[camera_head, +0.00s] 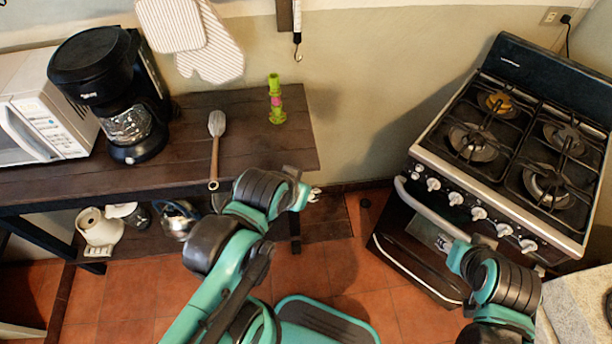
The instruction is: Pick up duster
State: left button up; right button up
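The duster (216,125) seems to be the long tool with a pale grey bristly head and a thin brown handle. It lies on the dark wooden shelf (260,157), its head toward the wall and its handle end near the front edge. My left gripper (308,189) is off the front right corner of the shelf, to the right of the handle end and apart from it. Its fingers are mostly hidden by the arm. My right gripper (443,238) is in front of the stove, far from the duster. Its fingers do not show clearly.
A black coffee maker (95,75) and a white microwave (40,112) stand left of the duster. A green bottle-like object (276,100) stands to its right. Mitts (213,55) hang above. A stove (520,150) stands at right. The shelf around the duster is clear.

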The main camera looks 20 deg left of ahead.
aim_at(217, 120)
jog(key=u, duration=1.6)
